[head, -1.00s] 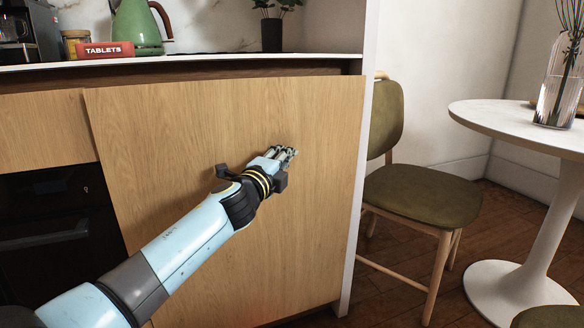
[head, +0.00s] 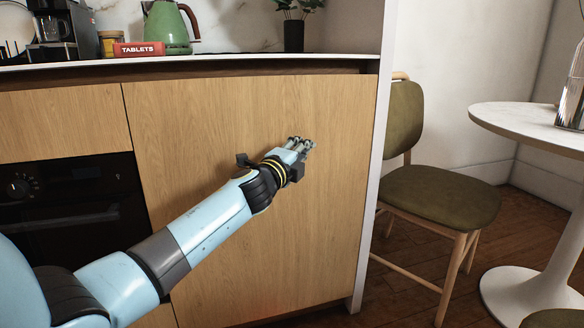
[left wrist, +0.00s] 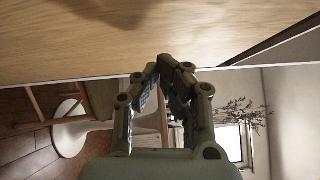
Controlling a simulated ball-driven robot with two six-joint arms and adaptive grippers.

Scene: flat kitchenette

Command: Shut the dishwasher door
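The dishwasher door (head: 215,120) is the wide light-wood panel under the countertop. It stands upright, nearly in line with the wood panel (head: 60,118) to its left. A dark gap shows along its top under the counter; I cannot tell whether it is fully shut. My left gripper (head: 308,142) is at the upper right part of the door, its fingers against or very close to the face. In the left wrist view its fingertips (left wrist: 165,62) meet with nothing between them, and the door (left wrist: 90,45) fills the top. My right gripper is out of view.
The countertop (head: 230,66) holds a green kettle (head: 167,30), a red tablets box (head: 139,49), a coffee maker (head: 65,30) and a plant pot (head: 293,35). A black oven (head: 75,205) is at left. A green chair (head: 440,195) and white table (head: 530,120) stand right.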

